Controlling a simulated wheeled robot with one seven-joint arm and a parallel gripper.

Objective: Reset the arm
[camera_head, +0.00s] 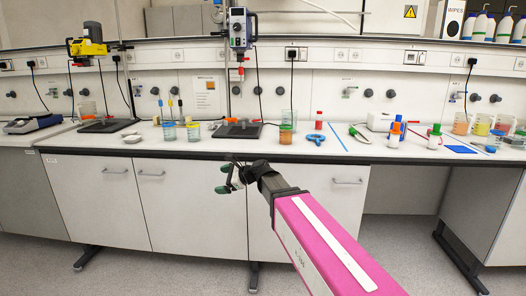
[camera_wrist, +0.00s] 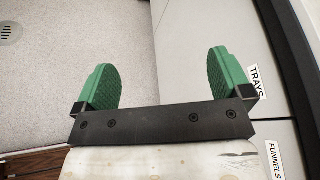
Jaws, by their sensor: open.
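My gripper (camera_head: 225,178) is in front of the bench cabinets, below the benchtop edge, at the end of my pink arm. In the wrist view my gripper (camera_wrist: 163,82) shows two green fingertips set wide apart. It is open, with nothing between the fingers. Behind the fingers the wrist view shows pale floor and a white cabinet front with labels reading TRAYS and FUNNELS.
The white benchtop (camera_head: 225,147) runs across the head view, carrying beakers, bottles and two stirrer stands. A blue ring-shaped object (camera_head: 316,138) lies near its front edge. White cabinets (camera_head: 195,195) stand below. The grey floor (camera_head: 170,275) in front is clear.

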